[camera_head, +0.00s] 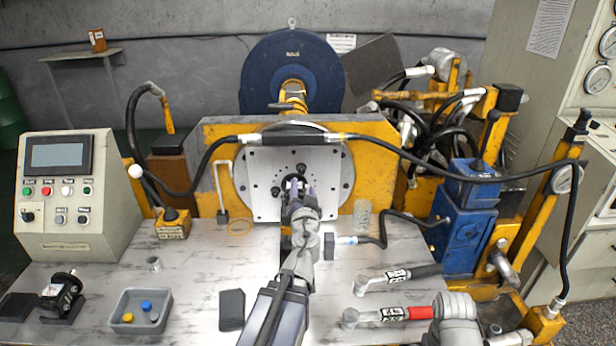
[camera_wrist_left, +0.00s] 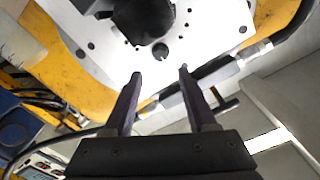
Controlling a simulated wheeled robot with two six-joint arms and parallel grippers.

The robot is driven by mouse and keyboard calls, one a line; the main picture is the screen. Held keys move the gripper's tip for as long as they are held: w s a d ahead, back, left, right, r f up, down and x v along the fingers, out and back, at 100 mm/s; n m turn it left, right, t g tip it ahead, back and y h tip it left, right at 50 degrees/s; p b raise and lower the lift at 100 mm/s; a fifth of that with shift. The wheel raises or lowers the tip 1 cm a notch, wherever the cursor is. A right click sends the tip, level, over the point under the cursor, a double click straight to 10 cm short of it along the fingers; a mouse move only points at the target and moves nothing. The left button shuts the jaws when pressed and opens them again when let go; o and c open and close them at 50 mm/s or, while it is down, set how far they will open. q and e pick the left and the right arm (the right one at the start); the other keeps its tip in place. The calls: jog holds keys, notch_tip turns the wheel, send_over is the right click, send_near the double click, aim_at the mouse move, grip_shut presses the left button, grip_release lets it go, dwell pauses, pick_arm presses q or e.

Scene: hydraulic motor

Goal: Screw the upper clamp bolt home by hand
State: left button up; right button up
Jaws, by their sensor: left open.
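A white square mounting plate (camera_head: 262,205) stands upright on the yellow frame, and it fills the top of the left wrist view (camera_wrist_left: 205,25). A small dark round bolt head or hole (camera_wrist_left: 160,51) shows on the plate beside the large dark central hub (camera_wrist_left: 140,18); I cannot tell which it is. It also shows in the head view (camera_head: 301,168), just above my gripper. My left gripper (camera_head: 299,188) is in front of the plate, its two fingers (camera_wrist_left: 160,73) open and apart with nothing between them. My arm hides the plate's lower middle.
A black hose (camera_head: 375,145) arches across the plate's top. A grey tray (camera_head: 124,327) with small caps and a control box (camera_head: 62,220) are at the left.

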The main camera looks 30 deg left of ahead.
aim_at(302, 172)
pick_arm(q)
jog(key=x, duration=0.7)
jog(key=shift+w+a, duration=0.25)
jog(key=shift+a, duration=0.05)
grip_shut()
dwell(0.4)
